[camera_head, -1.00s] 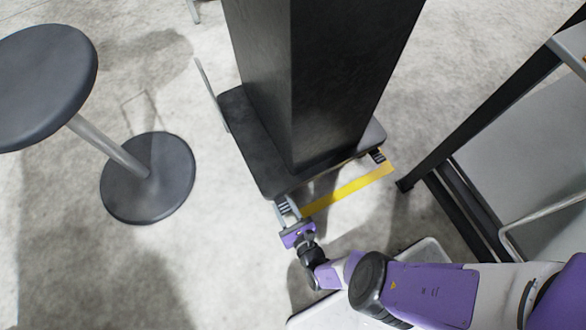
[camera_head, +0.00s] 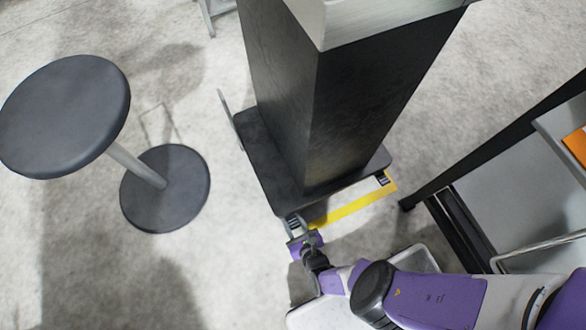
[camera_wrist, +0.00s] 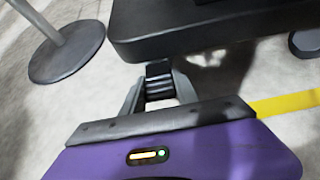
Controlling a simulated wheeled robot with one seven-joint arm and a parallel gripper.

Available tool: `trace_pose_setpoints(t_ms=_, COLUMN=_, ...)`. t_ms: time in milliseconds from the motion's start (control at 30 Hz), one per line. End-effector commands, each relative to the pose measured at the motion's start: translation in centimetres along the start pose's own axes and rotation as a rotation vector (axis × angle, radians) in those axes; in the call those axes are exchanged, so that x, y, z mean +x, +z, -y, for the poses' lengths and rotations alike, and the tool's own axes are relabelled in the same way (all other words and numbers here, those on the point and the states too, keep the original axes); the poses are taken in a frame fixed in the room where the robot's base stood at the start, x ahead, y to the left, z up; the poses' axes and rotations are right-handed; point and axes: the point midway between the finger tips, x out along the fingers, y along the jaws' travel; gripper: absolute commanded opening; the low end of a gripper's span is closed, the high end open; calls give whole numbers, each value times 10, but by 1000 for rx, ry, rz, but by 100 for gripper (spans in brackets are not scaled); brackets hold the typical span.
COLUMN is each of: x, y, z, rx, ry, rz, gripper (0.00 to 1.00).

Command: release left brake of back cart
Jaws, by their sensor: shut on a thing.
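The back cart (camera_head: 262,150) is a tall black column on a flat dark base. Its left brake (camera_wrist: 158,84) is a small black ribbed pedal under the near edge of the base, at the left corner. My gripper (camera_head: 294,222) is at that corner, low near the floor. In the wrist view my gripper (camera_wrist: 160,95) has its two grey fingers on either side of the pedal, shut on it. The other brake (camera_head: 382,178), also black and ribbed, shows at the right corner of the base.
A yellow floor strip (camera_head: 350,209) runs just in front of the base. A round dark stool (camera_head: 66,115) stands on the left. A grey shelf frame with black posts (camera_head: 500,160) stands on the right. Bare floor lies between stool and cart.

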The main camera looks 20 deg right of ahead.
Motion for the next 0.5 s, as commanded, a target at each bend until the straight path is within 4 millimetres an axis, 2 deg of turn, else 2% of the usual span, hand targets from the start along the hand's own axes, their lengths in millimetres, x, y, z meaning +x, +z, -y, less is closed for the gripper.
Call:
trace_pose_setpoints(t_ms=433, x=0, y=1, z=2, rx=1, ry=-5, rz=-4, gripper=0)
trace_pose_setpoints(t_ms=467, x=0, y=1, z=2, rx=1, ry=-5, rz=-4, gripper=42)
trace_pose_setpoints(t_ms=500, x=0, y=1, z=2, rx=1, ry=-4, rz=-4, gripper=50)
